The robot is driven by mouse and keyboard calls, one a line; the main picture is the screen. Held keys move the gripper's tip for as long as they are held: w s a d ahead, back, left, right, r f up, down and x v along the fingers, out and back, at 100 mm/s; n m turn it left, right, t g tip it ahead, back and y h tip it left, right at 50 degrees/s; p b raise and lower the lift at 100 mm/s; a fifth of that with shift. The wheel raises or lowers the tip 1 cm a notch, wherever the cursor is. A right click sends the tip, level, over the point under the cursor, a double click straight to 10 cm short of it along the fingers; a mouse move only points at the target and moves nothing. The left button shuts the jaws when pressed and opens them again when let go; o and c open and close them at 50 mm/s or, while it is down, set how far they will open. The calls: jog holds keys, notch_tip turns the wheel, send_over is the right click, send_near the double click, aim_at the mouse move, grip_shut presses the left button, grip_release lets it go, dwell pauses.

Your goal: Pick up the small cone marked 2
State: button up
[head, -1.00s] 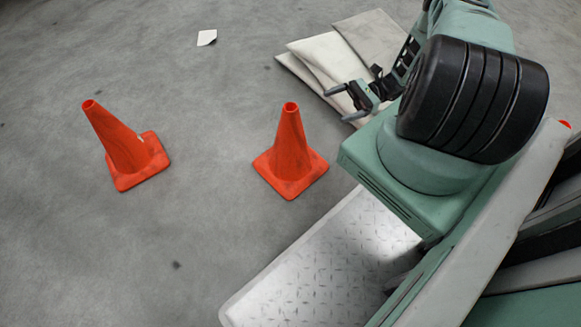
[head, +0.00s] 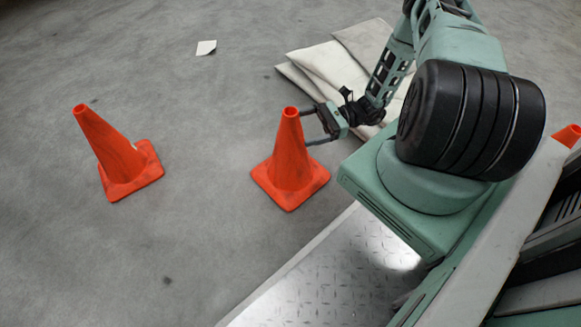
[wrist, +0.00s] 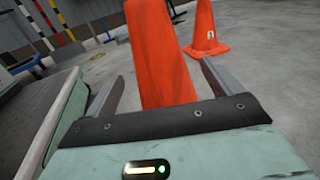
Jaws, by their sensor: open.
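An orange cone (head: 289,160) stands upright on the floor near the middle of the head view. It also fills the centre of the wrist view (wrist: 160,55), where no number shows on its visible side. My gripper (head: 308,127) is open, beside the upper part of this cone. In the wrist view the cone lies between the two fingers (wrist: 162,88), which are not closed on it. A second orange cone (head: 115,150) stands farther left. It appears behind in the wrist view (wrist: 204,30) with a small white number label, too small to read surely.
Folded pale sheets (head: 325,62) lie on the floor behind my gripper. A white paper (head: 206,47) lies at the back left. Part of another orange cone (head: 567,135) shows at the right edge. The floor between the two cones is clear.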

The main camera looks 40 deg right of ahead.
aim_at(280, 134)
jog(key=b+x, duration=0.3)
jog(key=x, duration=0.1)
jog(key=shift+a+f, duration=0.1)
jog(key=shift+a, duration=0.15)
jog(key=shift+w+a, duration=0.15)
jog(key=shift+a, duration=0.15)
jog(key=shift+r, duration=0.2)
jog(key=c, duration=1.7)
